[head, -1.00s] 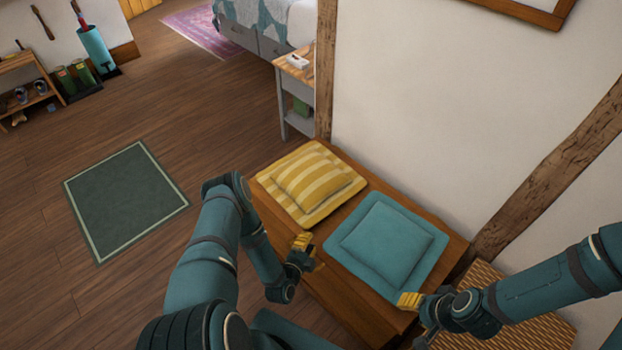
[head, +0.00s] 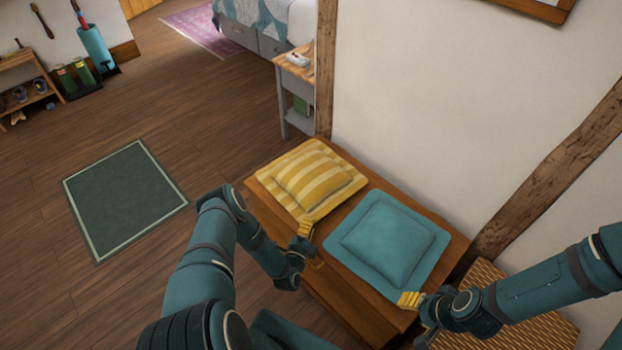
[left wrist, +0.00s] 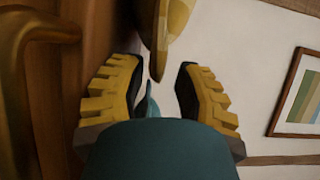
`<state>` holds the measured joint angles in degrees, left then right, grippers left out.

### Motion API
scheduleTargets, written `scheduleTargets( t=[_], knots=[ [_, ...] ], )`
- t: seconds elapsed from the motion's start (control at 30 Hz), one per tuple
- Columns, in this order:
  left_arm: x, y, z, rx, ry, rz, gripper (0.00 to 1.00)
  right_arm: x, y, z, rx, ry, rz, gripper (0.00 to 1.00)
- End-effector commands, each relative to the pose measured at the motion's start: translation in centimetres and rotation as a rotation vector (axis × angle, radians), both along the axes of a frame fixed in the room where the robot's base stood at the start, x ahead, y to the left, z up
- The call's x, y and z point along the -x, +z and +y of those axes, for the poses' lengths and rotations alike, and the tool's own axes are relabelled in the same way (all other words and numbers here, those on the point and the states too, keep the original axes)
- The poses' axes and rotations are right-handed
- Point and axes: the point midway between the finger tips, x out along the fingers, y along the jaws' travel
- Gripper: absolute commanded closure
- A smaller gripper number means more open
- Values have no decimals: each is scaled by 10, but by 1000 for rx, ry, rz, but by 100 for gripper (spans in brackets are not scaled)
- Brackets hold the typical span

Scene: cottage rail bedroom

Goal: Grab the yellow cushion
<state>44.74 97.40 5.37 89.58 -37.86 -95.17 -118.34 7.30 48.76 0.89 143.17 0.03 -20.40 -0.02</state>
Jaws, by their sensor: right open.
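The yellow striped cushion (head: 312,180) lies flat on the left part of a wooden bench. My left gripper (head: 305,232) is at the cushion's near right corner, close to the bench top. In the left wrist view its two yellow fingers are apart, and the edge of the yellow cushion (left wrist: 172,28) shows just ahead of the gap between them (left wrist: 155,84). I cannot tell whether they touch it. My right gripper (head: 410,300) is open and empty at the near corner of the teal cushion (head: 387,243).
The teal cushion lies to the right of the yellow one on the wooden bench (head: 350,300). A white wall (head: 420,110) stands behind the bench. A woven surface (head: 485,280) is at the right. Open floor (head: 235,120) with a green mat (head: 125,200) is at the left.

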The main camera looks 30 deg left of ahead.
Motion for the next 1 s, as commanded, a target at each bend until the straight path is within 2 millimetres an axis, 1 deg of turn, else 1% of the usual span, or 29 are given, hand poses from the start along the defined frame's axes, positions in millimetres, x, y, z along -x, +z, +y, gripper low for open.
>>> scheduleTargets(
  t=[0.07,0.2,0.33,0.47,0.67,0.7,0.77,0.8,1.0],
  knots=[
    [-7,-1,1,-1,1,-1,68,-1,-3,0,0,0,-1,53],
    [-28,-3,3,-1,3,-2,68,-2,-12,0,1,-1,-5,53],
    [-44,-2,5,-1,2,-2,68,-3,-17,0,1,-2,-8,53],
    [-50,-2,5,-1,1,0,68,-4,-18,-1,1,-2,-9,53],
    [-51,-1,5,-1,0,0,68,-4,-17,0,1,-2,-9,53],
    [-51,-1,5,-1,0,0,72,-4,-17,0,1,-2,-9,53],
    [-51,-1,5,-1,0,0,93,-4,-17,0,1,-2,-9,53],
    [-51,-1,5,-1,0,0,100,-4,-17,0,1,-2,-9,53],
    [-51,-1,5,0,0,0,100,-3,-17,0,1,-2,-9,53]
  ],
)
